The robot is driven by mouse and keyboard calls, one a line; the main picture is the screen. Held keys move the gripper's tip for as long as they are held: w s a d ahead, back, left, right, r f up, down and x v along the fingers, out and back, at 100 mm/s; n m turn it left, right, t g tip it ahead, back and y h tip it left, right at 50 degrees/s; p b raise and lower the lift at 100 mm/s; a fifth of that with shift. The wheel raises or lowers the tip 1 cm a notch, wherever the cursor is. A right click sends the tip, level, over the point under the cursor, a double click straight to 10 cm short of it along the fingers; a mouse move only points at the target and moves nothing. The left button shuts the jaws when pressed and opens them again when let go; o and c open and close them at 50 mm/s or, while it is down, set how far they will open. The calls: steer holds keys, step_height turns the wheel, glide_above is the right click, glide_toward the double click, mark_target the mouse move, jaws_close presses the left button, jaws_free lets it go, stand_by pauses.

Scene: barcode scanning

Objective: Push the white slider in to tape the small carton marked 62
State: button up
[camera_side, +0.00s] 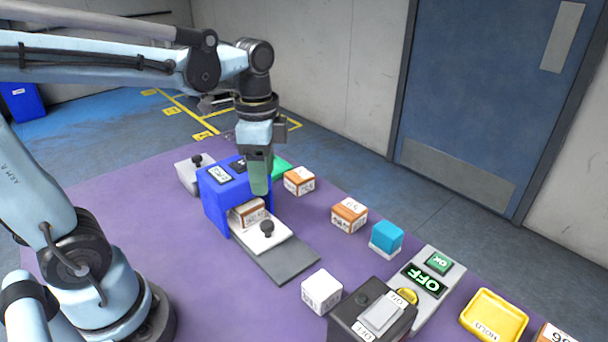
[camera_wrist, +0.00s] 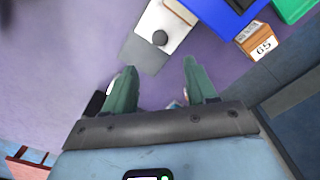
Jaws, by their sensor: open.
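The white slider (camera_side: 262,234), with a black knob, lies on a grey track in front of the blue taping machine (camera_side: 227,203). It also shows in the wrist view (camera_wrist: 153,24), with the machine (camera_wrist: 232,14) to its upper right. A small white-and-brown carton (camera_side: 247,213) sits in the machine's mouth, behind the slider; I cannot read its number. My gripper (camera_side: 259,188) hangs pointing down by the machine's front in the side view, above the slider's height. In the wrist view its green fingers (camera_wrist: 160,68) are open and empty, with the slider's knob beyond the tips.
Cartons (camera_side: 299,181) (camera_side: 350,215) stand right of the machine; one reads 65 in the wrist view (camera_wrist: 262,47). A blue-and-white block (camera_side: 386,238), white cube (camera_side: 321,292), switch box (camera_side: 372,318), OFF panel (camera_side: 424,280) and yellow tray (camera_side: 494,316) stand right.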

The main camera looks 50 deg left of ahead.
mark_target(267, 224)
steer(key=shift+r, duration=0.4)
steer(key=s+d+f+m+t+y, duration=0.2)
steer(key=s+d+m+t+y, duration=0.15)
steer(key=m, duration=1.45)
steer(key=shift+x, duration=5.5)
steer(key=shift+s+d, duration=0.1)
steer(key=shift+s, duration=0.05)
jaws_close()
